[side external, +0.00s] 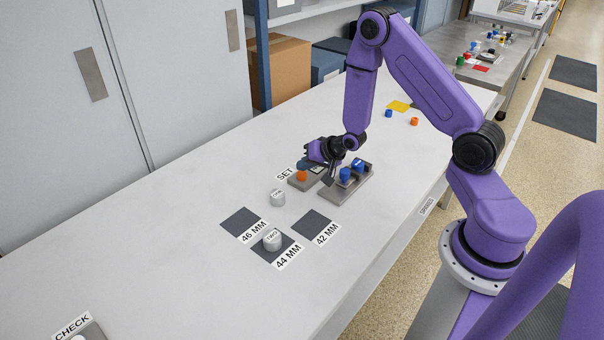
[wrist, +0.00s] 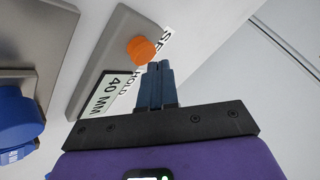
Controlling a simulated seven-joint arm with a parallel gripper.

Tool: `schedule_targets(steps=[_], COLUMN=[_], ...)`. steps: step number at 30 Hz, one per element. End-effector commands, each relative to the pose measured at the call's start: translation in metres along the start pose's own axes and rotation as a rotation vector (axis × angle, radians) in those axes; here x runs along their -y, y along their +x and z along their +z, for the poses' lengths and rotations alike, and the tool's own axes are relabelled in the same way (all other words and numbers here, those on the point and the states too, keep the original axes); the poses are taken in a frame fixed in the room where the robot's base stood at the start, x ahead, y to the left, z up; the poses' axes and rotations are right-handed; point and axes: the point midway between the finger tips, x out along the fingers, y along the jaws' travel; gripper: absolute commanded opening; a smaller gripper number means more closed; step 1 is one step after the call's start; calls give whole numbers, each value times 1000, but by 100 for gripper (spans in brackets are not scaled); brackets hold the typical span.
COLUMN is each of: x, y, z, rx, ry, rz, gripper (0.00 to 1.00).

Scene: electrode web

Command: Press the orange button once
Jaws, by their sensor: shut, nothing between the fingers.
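The orange button (side external: 302,175) sits on a grey box beside the white SET label (side external: 285,174). In the wrist view the orange button (wrist: 141,49) stands up from the grey box (wrist: 120,30), near a display reading 40 MM (wrist: 108,90). My gripper (side external: 325,181) is beside the box in the side view, close to the button. In the wrist view my gripper's dark fingers (wrist: 154,68) are together and empty, with their tips just beside the button. I cannot tell whether they touch it.
A grey tray (side external: 352,190) with blue-topped pieces (side external: 345,174) stands right of the box. White cylinders (side external: 277,198) and (side external: 272,240) stand nearer the camera by dark square pads (side external: 315,222). The table's left side is mostly clear.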

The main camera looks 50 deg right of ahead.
Motion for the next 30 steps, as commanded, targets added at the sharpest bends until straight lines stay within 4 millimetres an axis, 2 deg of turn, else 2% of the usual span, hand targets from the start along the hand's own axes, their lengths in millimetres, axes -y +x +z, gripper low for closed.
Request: schedule_targets(steps=[16, 30], x=[5, 26], y=[-7, -35], z=[-6, -26], rx=[-1, -2], ry=[1, -1], rz=[0, -2], gripper=[0, 0])
